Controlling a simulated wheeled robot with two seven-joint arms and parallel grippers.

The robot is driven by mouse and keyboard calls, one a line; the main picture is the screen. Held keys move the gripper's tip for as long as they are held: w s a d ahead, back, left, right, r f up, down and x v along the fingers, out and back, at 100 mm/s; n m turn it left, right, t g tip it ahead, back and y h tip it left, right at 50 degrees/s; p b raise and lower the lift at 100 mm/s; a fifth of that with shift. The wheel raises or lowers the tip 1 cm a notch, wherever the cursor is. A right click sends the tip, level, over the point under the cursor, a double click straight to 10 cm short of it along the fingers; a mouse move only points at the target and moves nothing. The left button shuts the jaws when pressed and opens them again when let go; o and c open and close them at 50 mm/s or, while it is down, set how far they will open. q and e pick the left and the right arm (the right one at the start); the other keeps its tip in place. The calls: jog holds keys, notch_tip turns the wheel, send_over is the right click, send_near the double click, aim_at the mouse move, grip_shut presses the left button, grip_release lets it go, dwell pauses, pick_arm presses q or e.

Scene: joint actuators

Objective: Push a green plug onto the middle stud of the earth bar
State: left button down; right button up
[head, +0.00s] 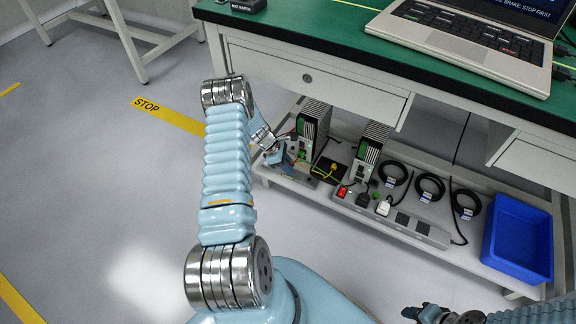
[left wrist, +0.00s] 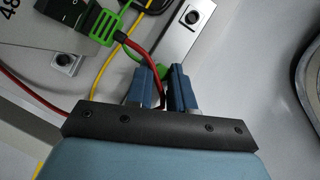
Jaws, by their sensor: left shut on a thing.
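In the left wrist view, a green plug (left wrist: 155,72) shows between the blue fingertips of my left gripper (left wrist: 161,88), which is shut on it. The fingers hide part of it. A silvery metal bar (left wrist: 176,44), which looks like the earth bar, runs beside and behind the plug, with a dark round stud (left wrist: 192,17) near its upper end. Whether the plug touches a stud is hidden. In the head view, my left gripper (head: 276,154) is low over the shelf's left end. My right gripper (head: 428,313) is at the bottom right; its jaws are unclear.
A green connector (left wrist: 97,22) and red, green and yellow wires lie near the fingers. The shelf (head: 325,197) under the green-topped bench (head: 330,38) carries drive units (head: 366,153), a power strip (head: 412,222), coiled black cables (head: 430,188) and a blue bin (head: 518,240).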

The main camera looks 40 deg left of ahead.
pick_arm(q)
jog(key=shift+f, duration=0.1)
jog(key=c, duration=0.9)
grip_release()
notch_tip(320, 180, up, 3)
jog(key=shift+f, duration=0.1)
jog(key=s+d+r+p, duration=0.1)
jog(key=s+d+r, duration=0.8)
jog(key=s+r, duration=0.1)
jog(key=shift+d, duration=0.4)
jog(key=shift+r, duration=0.1)
